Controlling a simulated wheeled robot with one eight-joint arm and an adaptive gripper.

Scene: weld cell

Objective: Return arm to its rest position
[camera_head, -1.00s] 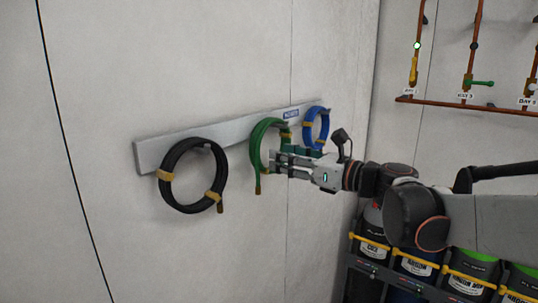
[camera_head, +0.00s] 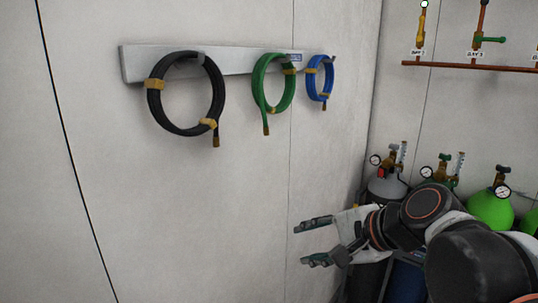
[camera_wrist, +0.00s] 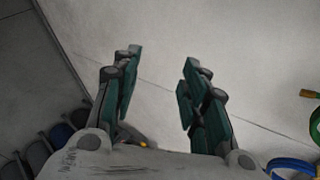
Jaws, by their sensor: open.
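My gripper (camera_head: 316,242) is in the lower middle of the head view, open and empty, with its fingers toward the left. It is below the hose rack and apart from the wall. In the wrist view my gripper (camera_wrist: 160,85) shows two spread fingers with nothing between them. A black hose coil (camera_head: 155,105), a green hose coil (camera_head: 259,90) and a blue hose coil (camera_head: 312,85) hang on the grey wall rail (camera_head: 230,62). Parts of the green coil (camera_wrist: 316,130) and blue coil (camera_wrist: 290,163) show at the right edge of the wrist view.
Gas cylinders with gauges stand at the right, including a grey one (camera_head: 385,188) and a green one (camera_head: 490,210), partly behind my arm. Copper piping (camera_head: 470,66) with valves runs along the right wall. The wall below the coils is bare.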

